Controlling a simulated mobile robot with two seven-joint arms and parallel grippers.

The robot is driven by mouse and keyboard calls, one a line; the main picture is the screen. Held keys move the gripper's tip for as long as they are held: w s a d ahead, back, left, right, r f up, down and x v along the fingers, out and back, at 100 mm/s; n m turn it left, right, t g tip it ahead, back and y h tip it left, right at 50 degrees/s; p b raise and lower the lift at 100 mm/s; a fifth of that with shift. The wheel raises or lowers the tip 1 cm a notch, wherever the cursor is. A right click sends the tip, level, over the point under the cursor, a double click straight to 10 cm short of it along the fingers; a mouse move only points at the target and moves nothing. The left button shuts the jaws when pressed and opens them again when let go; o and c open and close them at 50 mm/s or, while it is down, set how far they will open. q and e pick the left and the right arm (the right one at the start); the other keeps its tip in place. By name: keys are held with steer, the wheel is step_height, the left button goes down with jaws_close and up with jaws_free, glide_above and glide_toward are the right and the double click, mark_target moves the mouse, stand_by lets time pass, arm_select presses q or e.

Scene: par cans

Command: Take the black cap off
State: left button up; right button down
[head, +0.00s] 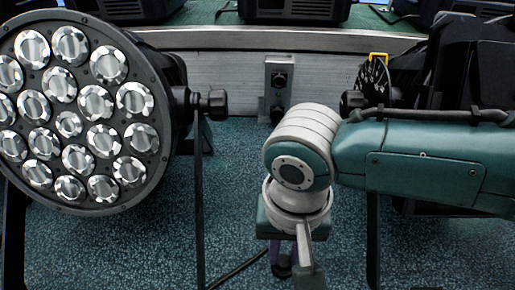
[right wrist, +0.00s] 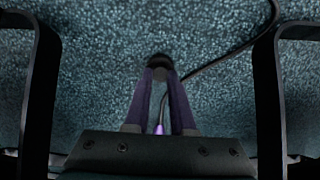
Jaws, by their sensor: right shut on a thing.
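My right gripper (head: 281,266) points down at the floor between two stage lights, mostly hidden behind its own wrist in the head view. In the right wrist view its two purple fingers (right wrist: 160,75) close together at the tips on a small dark round thing, which looks like the black cap (right wrist: 159,62). A thin black cable (right wrist: 235,50) runs up to the fingers. A small bright purple spot (right wrist: 160,129) shows between the fingers. I cannot tell whether the cap sits on anything. My left gripper is not in view.
A large par can (head: 75,110) with many round lenses stands at the left. A dark light with a yellow-edged part (head: 378,72) stands at the right. Black brackets (right wrist: 40,90) flank the gripper closely on both sides. A metal rail (head: 225,85) runs behind; speckled teal carpet (head: 235,180) lies between.

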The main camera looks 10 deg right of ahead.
steer(key=c, duration=0.7)
jaws_free()
